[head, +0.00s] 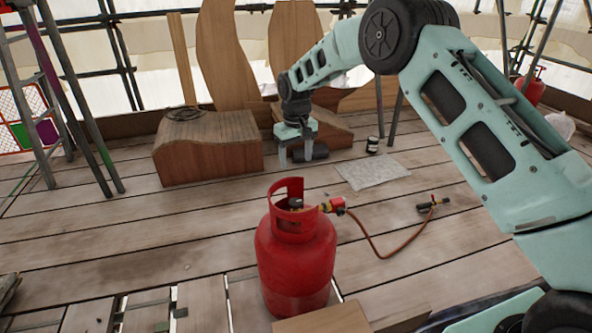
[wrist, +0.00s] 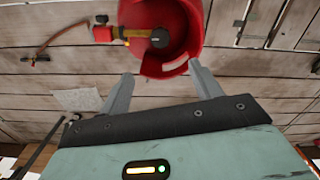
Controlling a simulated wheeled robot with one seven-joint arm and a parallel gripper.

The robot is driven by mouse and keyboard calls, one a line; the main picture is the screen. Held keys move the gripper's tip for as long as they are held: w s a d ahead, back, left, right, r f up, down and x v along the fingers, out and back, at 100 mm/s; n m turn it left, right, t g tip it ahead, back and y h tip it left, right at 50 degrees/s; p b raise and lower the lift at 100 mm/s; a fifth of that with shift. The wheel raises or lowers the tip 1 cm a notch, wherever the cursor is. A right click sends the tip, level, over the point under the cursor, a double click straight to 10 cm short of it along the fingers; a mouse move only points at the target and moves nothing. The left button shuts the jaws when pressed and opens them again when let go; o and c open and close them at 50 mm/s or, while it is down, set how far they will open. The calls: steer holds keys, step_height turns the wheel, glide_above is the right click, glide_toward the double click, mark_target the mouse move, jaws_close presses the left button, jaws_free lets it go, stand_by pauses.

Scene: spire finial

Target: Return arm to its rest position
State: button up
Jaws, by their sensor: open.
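My gripper (head: 297,152) hangs at the end of my pale green arm, past the red gas cylinder in the head view, with its fingers pointing down. In the wrist view my gripper (wrist: 157,88) has its two grey fingers spread apart with nothing between them. The red gas cylinder (head: 295,255) stands upright on the planks, nearer the camera than my gripper. Its collar and valve also show beyond the fingertips in the wrist view (wrist: 186,62). I cannot tell the exact gap between the fingers and the cylinder.
A hose runs from the cylinder to a torch (head: 432,203) on the deck. A wooden block (head: 208,150) stands back left, a sheet (head: 372,171) and a small jar (head: 372,145) lie right of my gripper. Scaffold poles stand left. Open planks lie at left centre.

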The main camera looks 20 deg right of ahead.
steer(key=shift+r, duration=0.85)
